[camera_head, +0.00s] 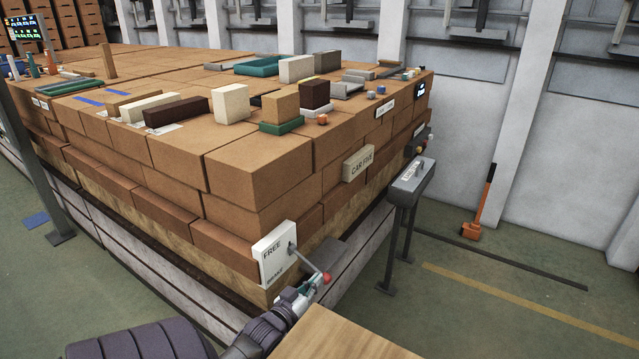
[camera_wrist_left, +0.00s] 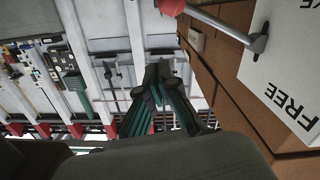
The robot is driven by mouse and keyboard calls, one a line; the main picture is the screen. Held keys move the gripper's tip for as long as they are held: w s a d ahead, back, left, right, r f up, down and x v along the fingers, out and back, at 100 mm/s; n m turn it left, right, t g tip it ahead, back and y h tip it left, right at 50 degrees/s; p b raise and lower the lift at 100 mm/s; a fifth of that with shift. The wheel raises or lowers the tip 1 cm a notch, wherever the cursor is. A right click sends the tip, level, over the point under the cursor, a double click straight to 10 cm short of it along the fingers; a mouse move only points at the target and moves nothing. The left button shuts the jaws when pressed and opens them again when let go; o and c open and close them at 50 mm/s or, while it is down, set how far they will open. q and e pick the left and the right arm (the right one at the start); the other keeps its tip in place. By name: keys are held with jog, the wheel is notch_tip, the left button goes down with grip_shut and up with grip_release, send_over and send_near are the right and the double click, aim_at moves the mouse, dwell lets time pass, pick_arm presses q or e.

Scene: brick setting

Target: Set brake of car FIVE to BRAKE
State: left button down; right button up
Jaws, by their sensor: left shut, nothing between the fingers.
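A white brake plate (camera_head: 274,258) is on the near corner of the brick-loaded car, with FREE at its top and BRAKE lower down. A grey lever (camera_head: 310,261) slants from the plate to the lower right and ends in a red knob (camera_head: 327,277). My left gripper (camera_head: 317,283) is shut and empty close beside the knob. In the left wrist view the shut fingers (camera_wrist_left: 164,74) are apart from the red knob (camera_wrist_left: 172,6) in the picture; contact cannot be told. My right gripper is not in view.
The car's stacked bricks (camera_head: 250,165) fill the left and middle. A grey control box on posts (camera_head: 411,180) stands to the right. The green floor (camera_head: 480,300) at the right is mostly clear.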

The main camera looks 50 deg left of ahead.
pick_arm(q)
jog(key=v, duration=0.5)
jog(key=shift+s+d, duration=0.1)
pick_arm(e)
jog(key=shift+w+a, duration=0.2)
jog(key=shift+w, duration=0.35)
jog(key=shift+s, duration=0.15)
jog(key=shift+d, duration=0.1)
